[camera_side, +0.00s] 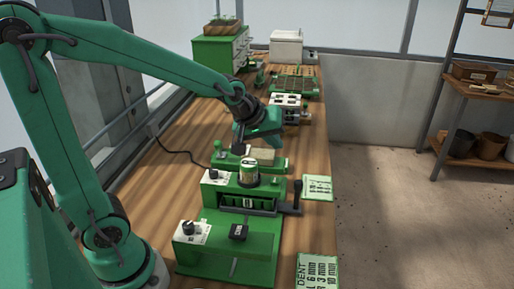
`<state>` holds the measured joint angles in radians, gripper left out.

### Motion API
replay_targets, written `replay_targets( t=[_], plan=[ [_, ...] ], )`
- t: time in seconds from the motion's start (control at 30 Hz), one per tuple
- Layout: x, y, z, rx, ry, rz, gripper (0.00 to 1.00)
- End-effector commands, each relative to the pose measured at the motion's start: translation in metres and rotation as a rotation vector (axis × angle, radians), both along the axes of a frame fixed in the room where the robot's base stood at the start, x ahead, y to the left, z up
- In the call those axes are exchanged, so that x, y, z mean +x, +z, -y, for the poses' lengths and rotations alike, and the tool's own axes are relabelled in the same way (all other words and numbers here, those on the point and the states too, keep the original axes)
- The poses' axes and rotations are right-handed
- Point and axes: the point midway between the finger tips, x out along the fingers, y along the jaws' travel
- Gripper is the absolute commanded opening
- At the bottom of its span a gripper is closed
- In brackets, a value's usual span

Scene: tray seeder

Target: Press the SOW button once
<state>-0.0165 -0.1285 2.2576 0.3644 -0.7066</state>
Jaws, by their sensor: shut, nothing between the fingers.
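The green tray seeder (222,264) stands on the wooden bench in the lower middle. A black block-shaped button (238,231) sits on its front deck; it bears small pale marking, too small to read, so I cannot confirm that it is the SOW button. My gripper (239,148) is shut and empty. It appears above and behind the seeder's seed canister (249,174), well apart from the black button.
White panels with dark knobs (188,228) sit at the seeder's left. A black-handled lever (297,194) stands at its right. Printed cards (317,270) lie along the bench's right edge. Other green machines (221,50) and a tray (295,83) fill the back.

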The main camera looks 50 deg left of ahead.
Motion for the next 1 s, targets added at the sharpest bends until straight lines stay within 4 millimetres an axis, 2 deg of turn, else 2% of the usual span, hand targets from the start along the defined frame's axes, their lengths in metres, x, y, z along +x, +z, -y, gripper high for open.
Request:
replay_targets(
  t=[0.7,1.0],
  plan=[
    [-0.001,-0.067,0.0,0.0,0.0,-0.004,0.0],
    [-0.001,-0.081,0.0,0.0,0.0,-0.001,0.0]
  ],
)
